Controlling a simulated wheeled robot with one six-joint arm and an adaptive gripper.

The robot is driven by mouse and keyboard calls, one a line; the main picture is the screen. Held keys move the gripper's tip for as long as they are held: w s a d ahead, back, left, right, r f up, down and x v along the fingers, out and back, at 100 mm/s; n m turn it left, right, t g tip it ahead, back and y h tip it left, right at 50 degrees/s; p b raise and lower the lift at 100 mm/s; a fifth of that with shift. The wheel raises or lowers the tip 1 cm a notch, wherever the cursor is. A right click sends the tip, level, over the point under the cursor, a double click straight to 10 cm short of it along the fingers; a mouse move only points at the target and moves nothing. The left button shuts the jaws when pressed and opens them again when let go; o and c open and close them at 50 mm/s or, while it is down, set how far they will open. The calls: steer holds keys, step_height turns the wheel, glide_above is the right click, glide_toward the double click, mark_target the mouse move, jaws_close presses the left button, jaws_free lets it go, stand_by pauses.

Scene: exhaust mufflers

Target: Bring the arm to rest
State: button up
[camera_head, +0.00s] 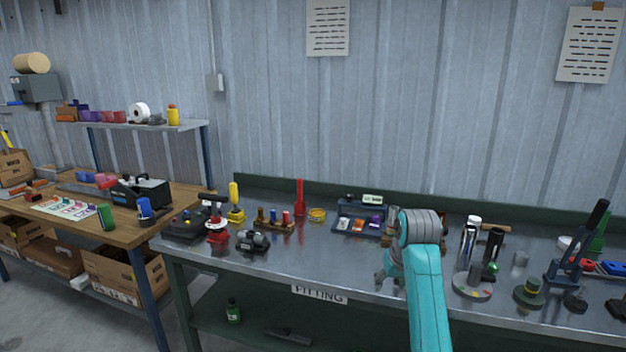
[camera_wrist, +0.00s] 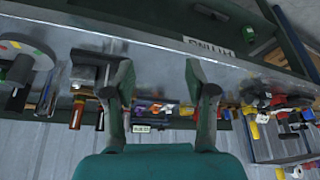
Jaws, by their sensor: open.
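My gripper (camera_head: 382,278) hangs over the front part of the metal fitting bench (camera_head: 330,268), just right of the "FITTING" label (camera_head: 319,294). My teal arm partly hides it in the head view. In the wrist view my gripper (camera_wrist: 160,82) has its two fingers spread apart, with nothing between them but bare bench top. The gripper is open and empty. The bench's front edge runs across the top of the wrist view.
A dark tray (camera_head: 345,222) with small items stands behind my gripper. A round grey dial stand (camera_head: 472,287) and a blue lever press (camera_head: 566,262) stand to the right. A red-based tool (camera_head: 217,232) stands left. The bench's front middle is clear.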

steer(key=s+f+t, duration=0.2)
steer(key=s+f, duration=0.6)
steer(key=f, duration=0.5)
steer(key=s+f+t, duration=0.1)
steer(key=s+f, duration=0.6)
steer(key=f, duration=0.6)
steer(key=s+f+t, duration=0.2)
steer(key=s+f, duration=0.3)
steer(key=s, duration=0.6)
steer(key=s+r+t, duration=0.2)
steer(key=s+r, duration=0.2)
steer(key=s, duration=1)
steer(key=s+r+t, duration=0.2)
steer(key=s+r, duration=0.2)
steer(key=s, duration=1.1)
steer(key=s+a+r+t, duration=0.1)
steer(key=s+r, duration=0.6)
steer(key=r, duration=0.3)
steer(key=shift+m, duration=0.4)
